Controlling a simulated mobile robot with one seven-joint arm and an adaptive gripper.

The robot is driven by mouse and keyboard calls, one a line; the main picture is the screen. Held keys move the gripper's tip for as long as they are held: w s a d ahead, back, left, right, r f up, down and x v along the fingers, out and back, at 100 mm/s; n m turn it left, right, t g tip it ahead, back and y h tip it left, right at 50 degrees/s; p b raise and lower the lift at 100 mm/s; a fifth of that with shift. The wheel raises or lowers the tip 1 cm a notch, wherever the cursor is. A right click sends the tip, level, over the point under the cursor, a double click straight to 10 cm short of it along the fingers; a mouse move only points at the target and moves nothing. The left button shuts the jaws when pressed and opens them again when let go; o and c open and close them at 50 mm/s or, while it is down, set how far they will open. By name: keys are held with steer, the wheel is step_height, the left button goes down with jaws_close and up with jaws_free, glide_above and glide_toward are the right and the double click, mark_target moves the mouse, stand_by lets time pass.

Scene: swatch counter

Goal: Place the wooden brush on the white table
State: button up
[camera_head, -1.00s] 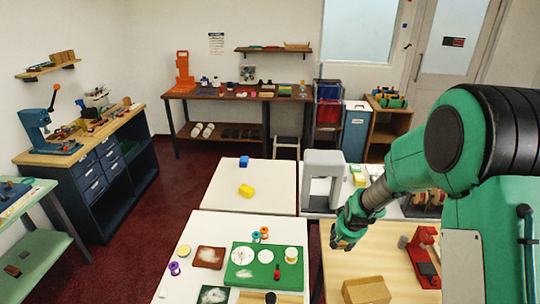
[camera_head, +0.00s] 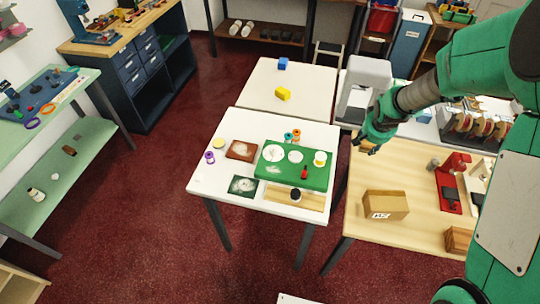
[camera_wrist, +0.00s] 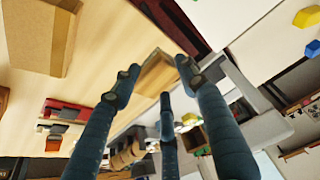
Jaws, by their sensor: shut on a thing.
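My gripper (camera_head: 368,142) is above the back left part of the light wooden table in the head view, right of the near white table. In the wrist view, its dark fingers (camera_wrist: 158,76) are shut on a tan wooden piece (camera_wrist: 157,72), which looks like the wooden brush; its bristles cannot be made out. The near white table (camera_head: 225,188) holds a green board, dark cards and spools. A farther white table (camera_head: 257,88) carries a blue block and a yellow block.
A cardboard box (camera_head: 385,205) and a red device (camera_head: 452,180) stand on the wooden table (camera_head: 405,160). A grey arch-shaped stand (camera_head: 365,80) is behind my gripper. The green board (camera_head: 300,165) fills much of the near white table; the far one is mostly bare.

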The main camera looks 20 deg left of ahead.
steer(key=s+a+f+m+g+h+b, duration=0.1)
steer(key=s+a+m, duration=0.4)
steer(key=a, duration=0.6)
steer(key=s+a+m+g+h, duration=0.15)
steer(key=s+a+m, duration=0.25)
steer(key=s+a, duration=0.55)
steer(key=s+a+f+m+g+h+b, duration=0.1)
steer(key=s+a+m, duration=0.3)
steer(key=a, duration=1)
steer(key=s+a+r+m+g, duration=0.2)
steer(key=s+a+m, duration=0.3)
steer(key=s+a, duration=0.45)
steer(key=s+a+x, duration=0.1)
steer(key=x, duration=0.5)
steer(key=shift+f+m+b, duration=0.3)
steer(key=shift+f, duration=0.25)
steer(key=shift+h, duration=0.25)
steer(key=w+a, duration=0.3)
steer(key=a, duration=0.1)
steer(key=w+a+f+b, duration=0.1)
steer(key=w+a, duration=0.2)
steer(key=w, duration=0.1)
steer(key=w+a+b, duration=0.1)
steer(key=w+a, duration=0.2)
steer(key=a, duration=0.1)
steer(key=shift+w+a+f, duration=0.25)
steer(key=shift+w+a, duration=0.05)
steer(key=shift+w, duration=0.05)
